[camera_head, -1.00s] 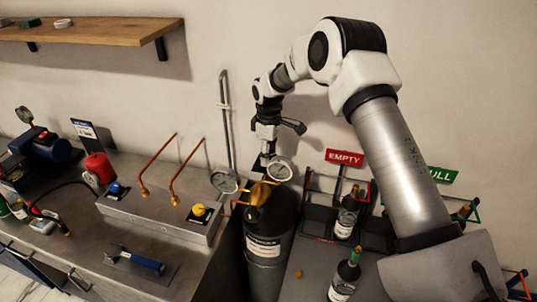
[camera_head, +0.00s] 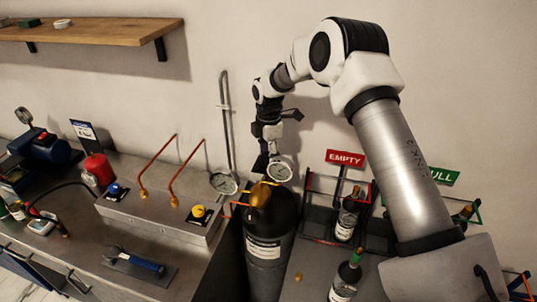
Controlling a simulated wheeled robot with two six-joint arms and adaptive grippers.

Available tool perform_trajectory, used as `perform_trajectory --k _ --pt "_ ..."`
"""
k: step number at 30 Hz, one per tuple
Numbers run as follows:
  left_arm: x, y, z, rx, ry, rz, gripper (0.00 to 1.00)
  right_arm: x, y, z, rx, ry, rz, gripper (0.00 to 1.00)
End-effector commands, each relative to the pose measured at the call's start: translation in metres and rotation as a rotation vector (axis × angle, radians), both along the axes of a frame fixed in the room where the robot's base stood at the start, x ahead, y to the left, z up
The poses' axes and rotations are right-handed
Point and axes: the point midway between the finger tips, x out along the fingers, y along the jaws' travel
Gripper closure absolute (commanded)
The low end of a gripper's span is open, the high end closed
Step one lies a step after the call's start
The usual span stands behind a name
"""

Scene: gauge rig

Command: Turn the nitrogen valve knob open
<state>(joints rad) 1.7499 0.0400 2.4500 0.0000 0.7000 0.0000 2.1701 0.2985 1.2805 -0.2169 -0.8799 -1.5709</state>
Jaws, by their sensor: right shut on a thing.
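A dark grey gas cylinder (camera_head: 266,262) with a white label stands upright between the bench and the grey table. Brass fittings (camera_head: 261,195) sit on its top, with round white gauges (camera_head: 280,169) close by. My right gripper (camera_head: 262,166) points down just above and behind the brass fittings, left of the upper gauge. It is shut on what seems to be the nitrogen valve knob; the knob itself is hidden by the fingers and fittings. My left gripper is not in view.
A bench manifold has a blue knob (camera_head: 115,189) and a yellow knob (camera_head: 199,213), with copper pipes behind. Bottles stand in and before the rack under the EMPTY sign (camera_head: 345,159). A blue-handled tool (camera_head: 140,263) lies on the bench.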

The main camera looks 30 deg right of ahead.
Motion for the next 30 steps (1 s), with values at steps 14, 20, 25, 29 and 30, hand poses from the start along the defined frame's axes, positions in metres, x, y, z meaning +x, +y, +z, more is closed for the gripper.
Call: perform_trajectory --k 14,20,25,29,30 --pt "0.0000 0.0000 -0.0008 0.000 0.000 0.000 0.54 -0.0022 0.0003 -0.0029 0.001 0.008 0.048 0.81" --pt "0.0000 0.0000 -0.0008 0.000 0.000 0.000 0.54 -0.0020 0.0003 -0.0029 0.001 0.007 0.047 0.25" --pt "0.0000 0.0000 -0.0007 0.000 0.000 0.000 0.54 -0.0011 0.0001 -0.0017 0.000 0.004 0.046 0.21" --pt "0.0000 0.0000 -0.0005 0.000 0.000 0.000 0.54 -0.0007 0.0001 -0.0009 0.000 0.002 0.046 0.21" --pt "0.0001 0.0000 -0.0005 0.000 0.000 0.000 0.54 -0.0005 0.0001 0.0002 0.000 0.002 0.046 0.21"
